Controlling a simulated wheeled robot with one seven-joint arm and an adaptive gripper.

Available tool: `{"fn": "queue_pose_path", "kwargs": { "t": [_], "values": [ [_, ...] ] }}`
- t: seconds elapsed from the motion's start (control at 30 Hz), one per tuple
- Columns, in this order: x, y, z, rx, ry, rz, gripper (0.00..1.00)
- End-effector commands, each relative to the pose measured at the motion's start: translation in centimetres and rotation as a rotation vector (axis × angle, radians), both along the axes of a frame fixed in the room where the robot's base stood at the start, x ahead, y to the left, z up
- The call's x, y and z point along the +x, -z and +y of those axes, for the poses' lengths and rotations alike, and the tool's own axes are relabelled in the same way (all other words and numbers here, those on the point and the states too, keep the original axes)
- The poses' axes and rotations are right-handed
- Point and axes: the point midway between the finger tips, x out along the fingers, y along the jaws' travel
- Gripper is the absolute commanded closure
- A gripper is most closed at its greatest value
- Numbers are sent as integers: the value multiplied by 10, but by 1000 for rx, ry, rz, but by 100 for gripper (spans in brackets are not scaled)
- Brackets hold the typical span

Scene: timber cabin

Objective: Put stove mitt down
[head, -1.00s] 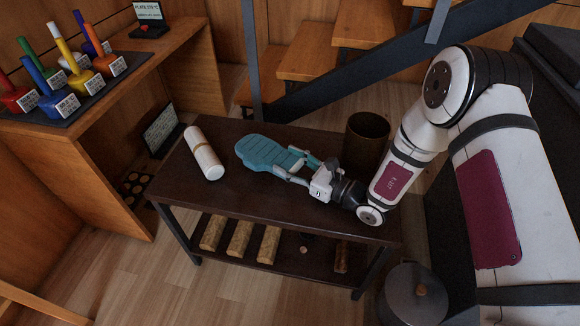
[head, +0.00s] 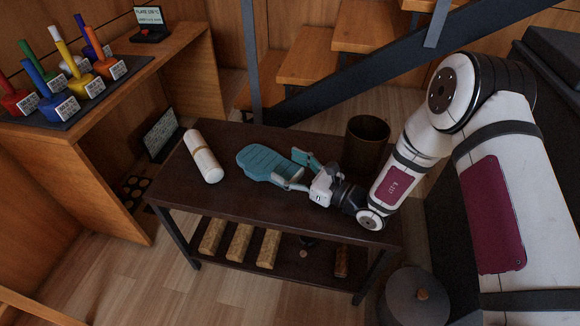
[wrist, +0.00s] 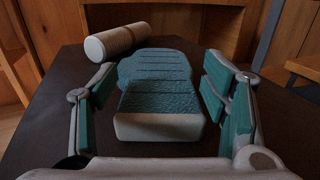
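The teal stove mitt (head: 266,163) lies on the dark table top (head: 245,205), between the white roll and my gripper. In the wrist view the mitt (wrist: 158,92) lies with its pale cuff toward me, between my two fingers. My gripper (head: 297,172) is open, its fingers spread on either side of the cuff. In the wrist view my gripper (wrist: 160,103) shows teal finger pads, with dark gaps between each pad and the mitt. Neither finger appears to touch it.
A white roll (head: 203,157) lies left of the mitt, and it also shows in the wrist view (wrist: 115,41). A dark brown bin (head: 365,145) stands right of my gripper. Several logs (head: 240,243) lie on the lower shelf. The table's front left is clear.

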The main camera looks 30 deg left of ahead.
Motion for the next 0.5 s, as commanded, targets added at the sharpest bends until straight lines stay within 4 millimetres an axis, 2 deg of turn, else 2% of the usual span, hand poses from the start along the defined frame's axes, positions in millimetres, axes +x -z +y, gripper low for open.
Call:
{"fn": "queue_pose_path", "kwargs": {
  "t": [0.03,0.17,0.4,0.5],
  "values": [
    [-1,11,-1,-19,2,6,32],
    [-1,11,-1,-19,2,5,32],
    [-1,-3,-1,-21,2,4,32],
    [-2,-3,-22,-20,8,8,32]
  ]
}}
